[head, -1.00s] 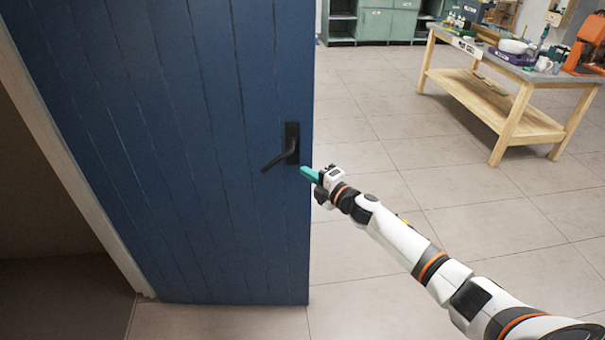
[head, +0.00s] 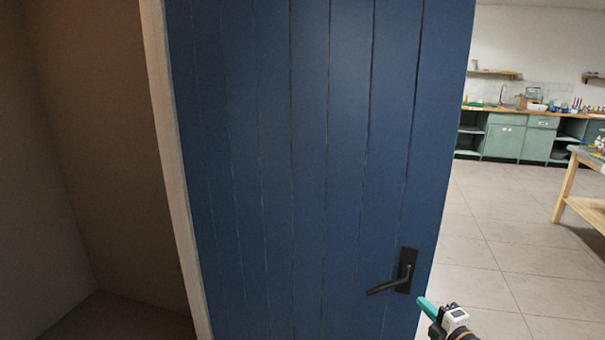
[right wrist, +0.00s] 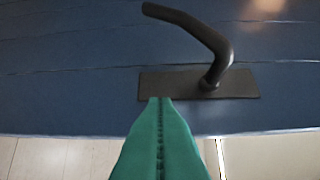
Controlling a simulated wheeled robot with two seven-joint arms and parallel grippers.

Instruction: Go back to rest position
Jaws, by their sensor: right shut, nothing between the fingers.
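My right gripper (head: 424,303) has teal fingers and is at the bottom right of the head view, near the free edge of the blue door (head: 310,150). Its fingers are closed together and empty, and they also show in the right wrist view (right wrist: 160,110). The black lever handle (head: 392,283) is on the door, just left of the fingertips in the head view. In the right wrist view the handle (right wrist: 215,50) and its plate lie just beyond the fingertips; whether they touch is unclear. My left gripper is not in view.
The door stands open, with a pale frame (head: 172,170) on its left and a brown wall (head: 100,130) beyond. Tiled floor (head: 490,240) is clear to the right. A wooden workbench (head: 585,205) is at the right edge; green cabinets (head: 505,138) line the back.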

